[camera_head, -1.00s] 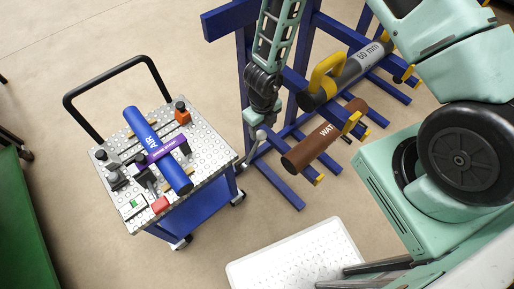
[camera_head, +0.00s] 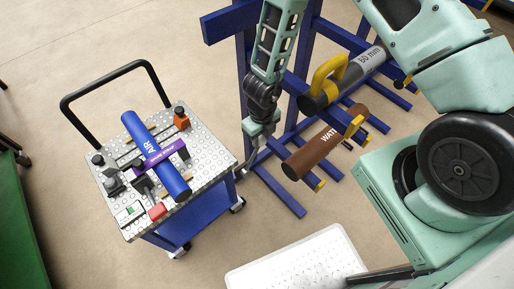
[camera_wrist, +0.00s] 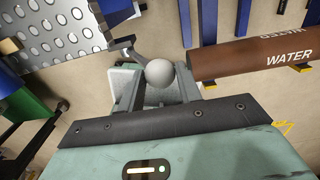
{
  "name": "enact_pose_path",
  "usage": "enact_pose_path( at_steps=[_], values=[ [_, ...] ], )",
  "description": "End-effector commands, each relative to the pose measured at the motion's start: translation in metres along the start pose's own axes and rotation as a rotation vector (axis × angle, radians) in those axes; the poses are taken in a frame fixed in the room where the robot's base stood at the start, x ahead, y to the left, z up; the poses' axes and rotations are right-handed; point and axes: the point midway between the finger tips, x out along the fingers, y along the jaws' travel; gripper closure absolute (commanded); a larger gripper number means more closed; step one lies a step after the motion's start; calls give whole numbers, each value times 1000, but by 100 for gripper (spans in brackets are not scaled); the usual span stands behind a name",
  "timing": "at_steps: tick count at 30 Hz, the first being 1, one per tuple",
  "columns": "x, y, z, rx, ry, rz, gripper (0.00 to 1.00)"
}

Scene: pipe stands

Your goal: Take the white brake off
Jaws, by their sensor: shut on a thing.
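The white brake is a lever with a pale round knob (camera_wrist: 160,72), at the right side of the cart (camera_head: 207,184). In the wrist view a grey arm (camera_wrist: 128,46) runs from the knob up and left toward the perforated cart top. My gripper (camera_wrist: 164,88) is shut on the knob, with a finger on each side of it. In the head view my gripper (camera_head: 259,130) is low between the cart and the blue pipe stand, and the lever (camera_head: 247,160) shows just below it. The knob is mostly hidden there.
The brown WATER pipe (camera_head: 325,146) and grey 60 mm pipe (camera_head: 345,78) rest on the blue stand (camera_head: 219,26), close right of my gripper. A white perforated platform (camera_head: 297,262) is at the bottom.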

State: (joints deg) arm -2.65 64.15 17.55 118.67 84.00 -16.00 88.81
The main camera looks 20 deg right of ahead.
Motion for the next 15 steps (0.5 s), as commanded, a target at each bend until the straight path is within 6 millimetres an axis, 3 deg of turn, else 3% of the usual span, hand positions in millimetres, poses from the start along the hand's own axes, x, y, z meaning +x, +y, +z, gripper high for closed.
enact_pose_path(
  at_steps=[1,3,4,15],
  values=[
    [-2,3,0,-2,-1,0,74],
    [-2,3,1,-1,-1,0,52],
    [-2,4,0,-1,-1,1,45],
    [-6,4,0,-1,-1,2,45]
  ],
)
